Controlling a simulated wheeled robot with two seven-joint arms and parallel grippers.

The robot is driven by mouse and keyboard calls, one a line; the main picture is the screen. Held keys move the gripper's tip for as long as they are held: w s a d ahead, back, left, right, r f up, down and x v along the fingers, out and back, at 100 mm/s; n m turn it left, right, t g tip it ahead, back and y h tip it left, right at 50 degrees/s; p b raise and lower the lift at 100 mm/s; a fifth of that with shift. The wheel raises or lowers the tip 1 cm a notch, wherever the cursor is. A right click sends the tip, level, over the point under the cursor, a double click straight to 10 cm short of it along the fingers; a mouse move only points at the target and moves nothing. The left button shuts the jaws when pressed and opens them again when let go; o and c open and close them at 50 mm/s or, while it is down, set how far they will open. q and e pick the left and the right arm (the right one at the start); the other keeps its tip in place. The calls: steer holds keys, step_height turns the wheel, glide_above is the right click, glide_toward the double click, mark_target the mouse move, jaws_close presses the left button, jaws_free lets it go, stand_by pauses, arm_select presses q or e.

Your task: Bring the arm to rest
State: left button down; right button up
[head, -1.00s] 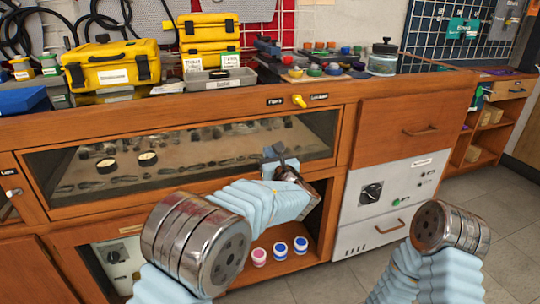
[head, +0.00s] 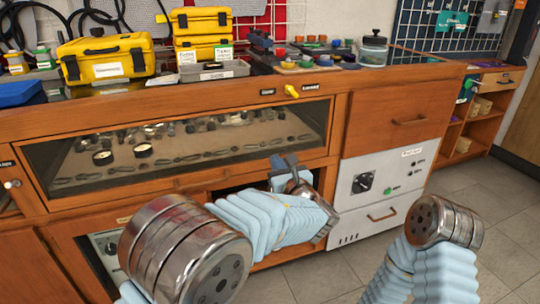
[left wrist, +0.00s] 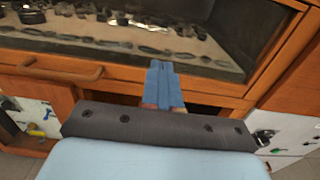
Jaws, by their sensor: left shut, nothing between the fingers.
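My left arm comes in from the lower left of the head view, its forearm in a pale blue sleeve. My left gripper (head: 284,163) is in front of the bench, at the lower edge of the glass-fronted case, near the open shelf. In the left wrist view the blue fingers of the left gripper (left wrist: 163,85) lie together with nothing between them. Part of my right arm shows at the lower right of the head view, but its gripper is out of the picture.
The wooden bench (head: 395,88) carries yellow cases (head: 107,60), a grey tray (head: 215,73), coloured caps and a glass jar (head: 373,50). Gauges and tools lie in the glass-fronted case (head: 180,150). A white panel unit (head: 390,185) stands at the right. The floor at far right is clear.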

arm_select(q)
steer(key=s+a+f+n+g, duration=0.2)
steer(key=a+f+g, duration=0.1)
steer(key=f, duration=0.4)
steer(key=s+a+f+n+g+p, duration=0.1)
steer(key=s+a+f+g, duration=0.15)
steer(key=f, duration=0.45)
steer(key=s+a+f+n+g, duration=0.1)
steer(key=a+f+n+g, duration=0.2)
steer(key=f, duration=0.4)
steer(key=s+a+f+n+g+h+p, duration=0.1)
steer(key=s+a+f+n+g+h, duration=0.1)
steer(key=s+f+n, duration=0.4)
steer(key=s+a+f+n+g+h, duration=0.3)
steer(key=s+f+n, duration=0.4)
steer(key=s+n, duration=0.4)
steer(key=s+a+f+n+g+h+p, duration=0.1)
steer(key=s+a+f+n+g+h, duration=0.1)
steer(key=s+f+n, duration=0.4)
steer(key=s+n+g+h, duration=0.1)
steer(key=s+n+h, duration=0.1)
steer(key=n, duration=0.3)
steer(key=shift+s+a+f+h+p, duration=0.15)
steer(key=shift+s+f+h+p, duration=0.15)
steer(key=shift+f+p, duration=0.1)
steer(key=c, duration=1.8)
jaws_free()
